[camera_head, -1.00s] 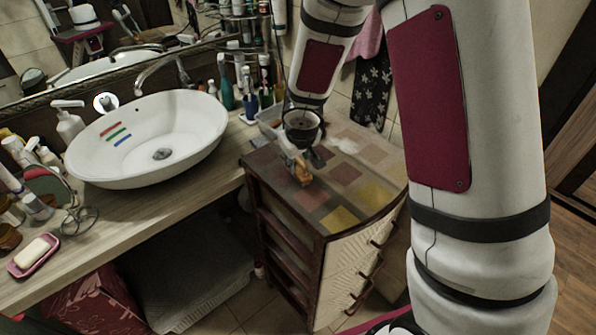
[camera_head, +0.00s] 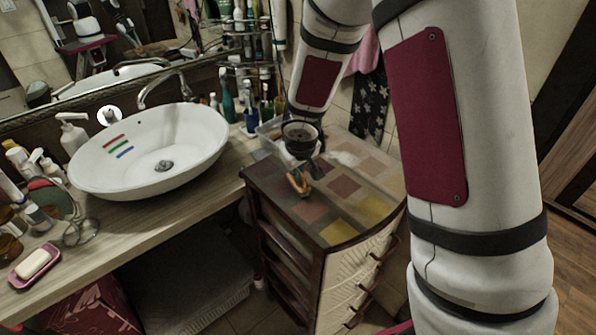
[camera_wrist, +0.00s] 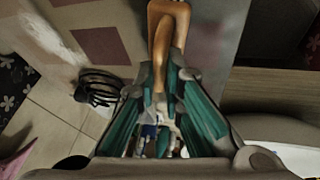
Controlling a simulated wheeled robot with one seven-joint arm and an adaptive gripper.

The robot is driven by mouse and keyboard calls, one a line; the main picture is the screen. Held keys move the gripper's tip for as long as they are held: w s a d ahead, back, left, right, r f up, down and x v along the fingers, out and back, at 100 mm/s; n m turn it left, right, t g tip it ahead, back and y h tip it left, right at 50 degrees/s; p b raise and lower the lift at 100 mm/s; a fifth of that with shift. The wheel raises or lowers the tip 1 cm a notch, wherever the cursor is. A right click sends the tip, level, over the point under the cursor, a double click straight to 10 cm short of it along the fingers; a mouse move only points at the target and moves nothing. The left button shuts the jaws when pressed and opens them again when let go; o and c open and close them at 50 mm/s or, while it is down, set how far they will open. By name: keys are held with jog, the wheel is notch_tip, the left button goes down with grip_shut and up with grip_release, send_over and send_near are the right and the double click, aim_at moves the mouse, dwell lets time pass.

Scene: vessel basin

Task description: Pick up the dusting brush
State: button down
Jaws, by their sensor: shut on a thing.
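The dusting brush (camera_head: 298,183) shows as a small orange-brown wooden piece over the patchwork top of the drawer cabinet. In the head view my gripper (camera_head: 305,170) is small and partly hidden under the dark wrist. I cannot tell whether the brush touches the cabinet top. Its bristles are not clearly seen.
The drawer cabinet (camera_head: 345,225) stands right of the wooden counter (camera_head: 130,215) with a white basin (camera_head: 150,150). A clear plastic box (camera_head: 270,133) is behind the gripper. Bottles and a cup of brushes stand at the back. The cabinet's front right top is clear.

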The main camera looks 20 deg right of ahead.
aim_at(297, 186)
jog(key=shift+s+r+p, duration=0.15)
jog(key=shift+r+p, duration=1.4)
jog(key=shift+p, duration=0.05)
jog(key=shift+s+a, duration=0.3)
jog(key=shift+s, duration=0.65)
jog(key=s+a+p, duration=0.1)
jog(key=s+p, duration=0.1)
jog(key=s, duration=0.4)
jog(key=s+a+r+p, duration=0.1)
jog(key=s+a+p, duration=0.1)
jog(key=s, duration=0.5)
jog(key=shift+s+r+p, duration=0.2)
jog(key=shift+s+p, duration=0.05)
jog(key=shift+p, duration=0.25)
jog(key=shift+w, duration=0.1)
